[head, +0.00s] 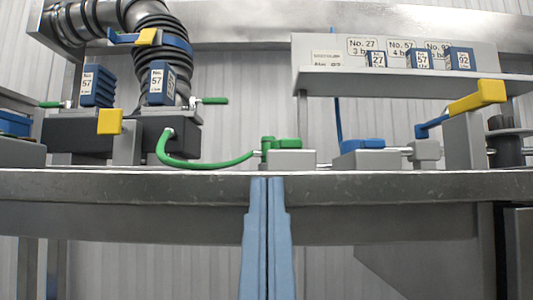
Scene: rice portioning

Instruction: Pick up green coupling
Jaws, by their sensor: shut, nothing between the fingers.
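The green coupling (279,144) sits on a small grey block (290,160) near the middle of the bench. A green hose (205,165) curves from a dark box on the left to the coupling. My gripper (266,180) shows as two light-blue fingers at the bottom middle. The fingers are shut and empty. They point up, with their tips just below the bench's top edge, in front of it in the picture and a little below and left of the coupling. How far they are from the bench in depth I cannot tell.
A blue coupling (362,145) sits on another block to the right. A yellow-handled lever (477,97) stands farther right. Dark boxes (75,138) with blue numbered blocks (97,86) stand left. A shelf (410,83) with numbered blocks hangs above. The bench edge (130,185) crosses the view.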

